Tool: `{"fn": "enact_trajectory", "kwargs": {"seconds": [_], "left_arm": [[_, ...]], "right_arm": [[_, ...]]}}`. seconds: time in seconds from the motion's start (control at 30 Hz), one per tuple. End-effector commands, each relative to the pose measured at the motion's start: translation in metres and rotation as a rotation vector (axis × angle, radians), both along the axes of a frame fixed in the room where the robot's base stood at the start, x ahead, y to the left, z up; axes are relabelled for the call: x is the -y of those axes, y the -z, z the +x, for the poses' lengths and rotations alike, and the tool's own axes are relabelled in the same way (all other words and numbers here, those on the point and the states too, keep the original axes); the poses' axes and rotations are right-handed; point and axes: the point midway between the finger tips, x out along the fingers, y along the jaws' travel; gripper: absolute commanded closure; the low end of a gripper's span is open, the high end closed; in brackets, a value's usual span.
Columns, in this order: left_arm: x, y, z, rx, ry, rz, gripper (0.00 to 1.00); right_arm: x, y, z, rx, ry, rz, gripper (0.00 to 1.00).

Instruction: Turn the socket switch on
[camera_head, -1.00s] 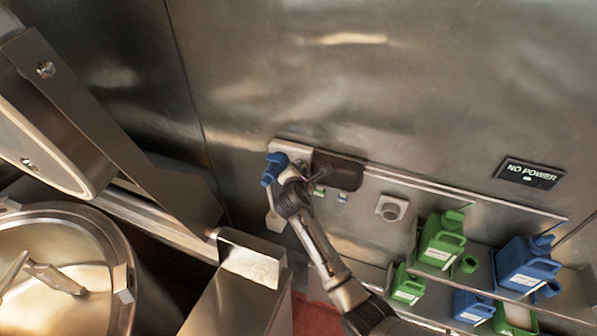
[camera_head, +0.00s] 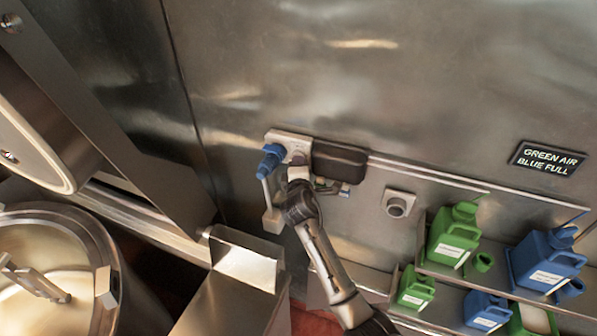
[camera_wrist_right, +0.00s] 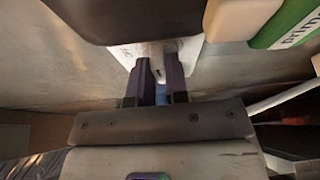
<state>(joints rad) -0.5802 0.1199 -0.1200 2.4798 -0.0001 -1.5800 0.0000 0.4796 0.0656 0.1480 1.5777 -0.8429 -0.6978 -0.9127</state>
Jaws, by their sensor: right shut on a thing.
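The socket (camera_head: 290,139) is a pale box on the metal wall, with a blue plug (camera_head: 270,160) at its left side. My right gripper (camera_head: 298,162) is at the front of the socket, just right of the blue plug. In the right wrist view its two dark fingers (camera_wrist_right: 160,82) point at the pale socket plate (camera_wrist_right: 180,48), with something held between their tips. The switch itself is hidden by the fingers and wrist.
A dark box (camera_head: 340,160) sits right of the socket. Shelves at right hold a green jug (camera_head: 452,240) and a blue jug (camera_head: 545,262). A metal kettle (camera_head: 50,262) stands at left.

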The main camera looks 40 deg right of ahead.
Motion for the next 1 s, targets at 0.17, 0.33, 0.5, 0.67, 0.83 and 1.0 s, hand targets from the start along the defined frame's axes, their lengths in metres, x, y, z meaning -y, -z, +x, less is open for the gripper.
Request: {"fn": "enact_trajectory", "kwargs": {"seconds": [0.17, 0.33, 0.5, 0.67, 0.83, 1.0], "left_arm": [[0.0001, 0.0102, 0.0000, 0.000, 0.000, 0.000, 0.28], [0.0000, 0.0123, 0.0000, 0.000, 0.000, 0.000, 0.28], [0.0000, 0.0123, 0.0000, 0.000, 0.000, 0.000, 0.28], [0.0000, 0.0121, 0.0000, 0.000, 0.000, 0.000, 0.28], [0.0000, 0.0121, 0.0000, 0.000, 0.000, 0.000, 0.28], [0.0000, 0.0121, 0.0001, 0.000, 0.000, 0.000, 0.28]], "right_arm": [[-0.0001, 0.0020, -0.0001, 0.043, 0.001, 0.024, 1.00], [-0.0003, 0.0010, -0.0001, 0.060, 0.000, 0.033, 1.00], [-0.0003, 0.0004, -0.0001, 0.064, 0.000, 0.036, 1.00], [-0.0003, 0.0003, 0.0000, 0.064, 0.000, 0.036, 1.00], [-0.0003, 0.0004, -0.0001, 0.064, 0.000, 0.036, 0.76], [-0.0002, 0.0005, 0.0000, 0.062, 0.000, 0.036, 0.74]]}}
